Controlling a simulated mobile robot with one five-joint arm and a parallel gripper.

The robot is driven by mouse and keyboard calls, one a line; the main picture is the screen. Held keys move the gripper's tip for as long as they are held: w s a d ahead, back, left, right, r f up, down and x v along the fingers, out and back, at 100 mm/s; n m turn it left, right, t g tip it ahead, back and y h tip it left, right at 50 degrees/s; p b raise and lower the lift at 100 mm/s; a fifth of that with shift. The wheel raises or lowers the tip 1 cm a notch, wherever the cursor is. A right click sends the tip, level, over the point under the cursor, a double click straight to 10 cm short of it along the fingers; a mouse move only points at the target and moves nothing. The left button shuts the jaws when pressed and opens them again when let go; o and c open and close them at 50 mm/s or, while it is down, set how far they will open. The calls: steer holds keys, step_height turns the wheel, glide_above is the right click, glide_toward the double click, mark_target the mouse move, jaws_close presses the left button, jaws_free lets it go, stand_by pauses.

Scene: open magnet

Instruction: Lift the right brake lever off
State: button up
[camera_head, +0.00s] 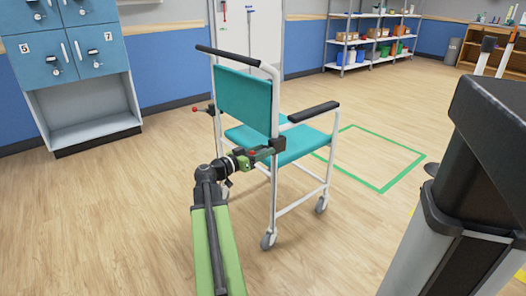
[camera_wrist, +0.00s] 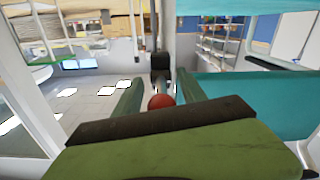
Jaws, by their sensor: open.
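A white-framed wheeled chair (camera_head: 283,105) with a teal seat and backrest stands in the head view. The right brake lever's red knob (camera_head: 252,153) shows by the near rear post, beside my gripper (camera_head: 264,153). In the wrist view the red knob (camera_wrist: 161,101) lies between the two green fingers of my gripper (camera_wrist: 158,92), which are apart on either side of it. A black lever mount (camera_wrist: 160,66) is behind the knob on the white post. Whether a finger touches the knob I cannot tell. The other brake lever (camera_head: 199,109), also red-tipped, sticks out on the chair's left.
A green floor outline (camera_head: 385,190) lies right of the chair. Blue lockers (camera_head: 75,45) stand left, shelves (camera_head: 372,38) at the back. The floor at left is clear.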

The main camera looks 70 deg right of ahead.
steer(key=shift+c, duration=0.2)
jaws_close()
stand_by(1.2)
steer(key=shift+w, duration=0.1)
